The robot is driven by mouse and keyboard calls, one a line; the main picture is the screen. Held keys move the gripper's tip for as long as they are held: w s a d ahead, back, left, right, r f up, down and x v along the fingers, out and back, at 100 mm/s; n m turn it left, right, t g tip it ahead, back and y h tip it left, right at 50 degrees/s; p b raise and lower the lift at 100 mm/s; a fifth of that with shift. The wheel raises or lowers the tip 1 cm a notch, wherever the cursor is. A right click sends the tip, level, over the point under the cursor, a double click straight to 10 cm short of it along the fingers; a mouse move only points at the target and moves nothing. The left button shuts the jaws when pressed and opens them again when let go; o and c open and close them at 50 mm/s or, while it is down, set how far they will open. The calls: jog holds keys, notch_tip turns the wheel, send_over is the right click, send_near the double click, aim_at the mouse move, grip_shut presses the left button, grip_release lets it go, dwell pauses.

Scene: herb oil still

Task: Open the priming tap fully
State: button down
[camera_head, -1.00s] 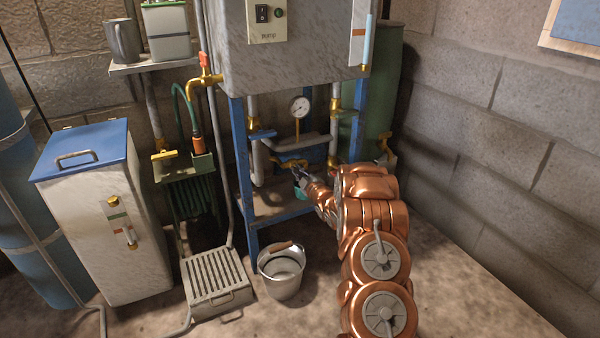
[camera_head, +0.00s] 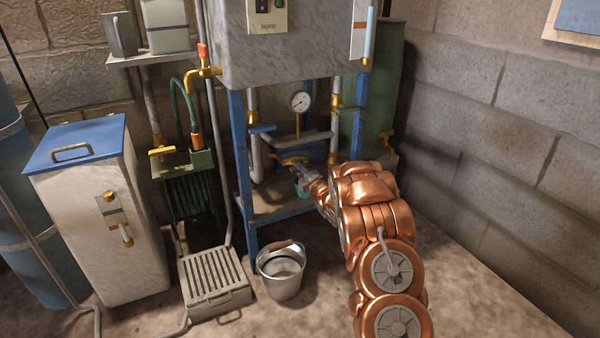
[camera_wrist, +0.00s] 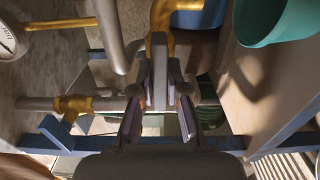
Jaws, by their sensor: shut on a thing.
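My gripper (camera_head: 299,171) is at this lever, with the copper arm reaching in from the right. In the wrist view my gripper (camera_wrist: 160,90) has its two fingers on either side of a narrow upright handle (camera_wrist: 158,70), shut on it. Brass pipework (camera_wrist: 163,16) shows just beyond the handle. The fingertips are small in the head view, and how far the tap is turned cannot be told.
A teal container (camera_wrist: 275,20) is close to the right of my gripper. A blue stand leg (camera_head: 242,170) and a pressure gauge (camera_head: 300,101) are near. Another brass tap with a blue handle (camera_wrist: 58,132) is at left. A metal bucket (camera_head: 281,272) stands on the floor.

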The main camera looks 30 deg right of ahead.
dwell(0.4)
jog(key=c, duration=1.2)
grip_release()
jog(key=shift+s, duration=0.1)
jog(key=shift+s+a, duration=0.15)
jog(key=shift+s, duration=1.8)
jog(key=shift+s+a, duration=0.2)
jog(key=shift+s, duration=1.8)
jog(key=shift+s+a, duration=0.15)
jog(key=shift+s, duration=1.8)
